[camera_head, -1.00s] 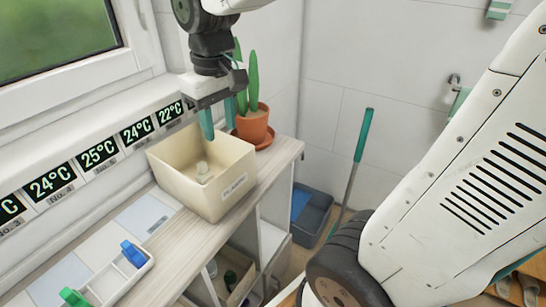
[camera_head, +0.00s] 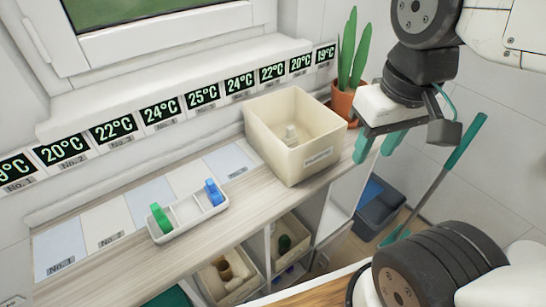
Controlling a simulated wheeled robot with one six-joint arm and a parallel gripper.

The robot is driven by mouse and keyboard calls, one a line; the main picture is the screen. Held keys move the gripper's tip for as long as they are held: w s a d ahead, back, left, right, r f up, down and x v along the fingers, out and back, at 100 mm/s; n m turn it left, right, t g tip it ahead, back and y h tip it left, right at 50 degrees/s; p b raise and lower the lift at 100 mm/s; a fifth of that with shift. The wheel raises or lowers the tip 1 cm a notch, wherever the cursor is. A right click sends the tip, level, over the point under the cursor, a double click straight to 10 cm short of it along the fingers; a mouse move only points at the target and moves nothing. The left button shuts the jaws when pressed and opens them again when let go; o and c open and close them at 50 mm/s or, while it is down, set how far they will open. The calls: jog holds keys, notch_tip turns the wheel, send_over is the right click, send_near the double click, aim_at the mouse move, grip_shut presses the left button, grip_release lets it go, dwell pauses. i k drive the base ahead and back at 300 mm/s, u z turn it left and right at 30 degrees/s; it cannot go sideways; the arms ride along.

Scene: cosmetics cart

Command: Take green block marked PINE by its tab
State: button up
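A green block (camera_head: 160,217) stands in the left part of a small white divided tray (camera_head: 190,226) on the counter; any PINE marking on it is too small to read. A blue block (camera_head: 213,192) stands in the right part of the same tray. My gripper (camera_head: 377,146) hangs at the right, beyond the counter's right end, with two green fingers apart and nothing visible between them. It is well to the right of the tray and higher than the counter.
A cream bin (camera_head: 318,158) with a small pale item inside stands between the tray and my gripper. A potted cactus (camera_head: 343,100) is behind my gripper. Temperature cards line the wall. Pale mats (camera_head: 104,226) lie behind the tray. Shelf bins (camera_head: 228,277) sit below.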

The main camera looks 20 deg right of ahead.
aim_at(163, 222)
jog(key=z, duration=0.05)
jog(key=k, duration=0.5)
jog(key=z, duration=0.4)
jog(key=i, duration=0.55)
jog(key=u, duration=1.1)
